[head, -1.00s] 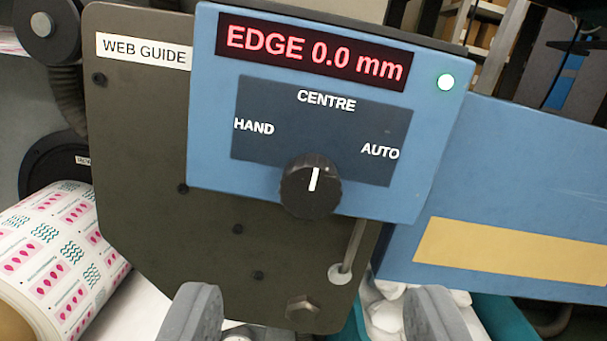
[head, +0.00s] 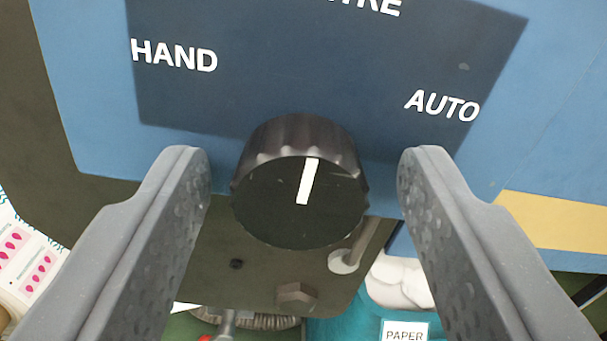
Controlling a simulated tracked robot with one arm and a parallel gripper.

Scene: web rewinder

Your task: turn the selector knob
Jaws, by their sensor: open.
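The selector knob (head: 299,185) is black with a ribbed edge and a white pointer line. It sits at the lower edge of the blue web guide box (head: 100,110). Its pointer aims up, towards the CENTRE label (head: 365,5), which is partly cut off at the top. The HAND label (head: 174,55) is at the left and the AUTO label (head: 442,105) at the right. My gripper (head: 303,165) is open, with one grey finger on each side of the knob. A gap shows between each finger and the knob; I cannot tell the depth exactly.
Below the box is a dark plate with a hex bolt (head: 296,295) and a rod fitting (head: 344,261). A teal bin (head: 340,328) marked PAPER holds white scraps. A printed roll (head: 25,258) is at the lower left. A blue beam with a yellow strip (head: 560,222) is at the right.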

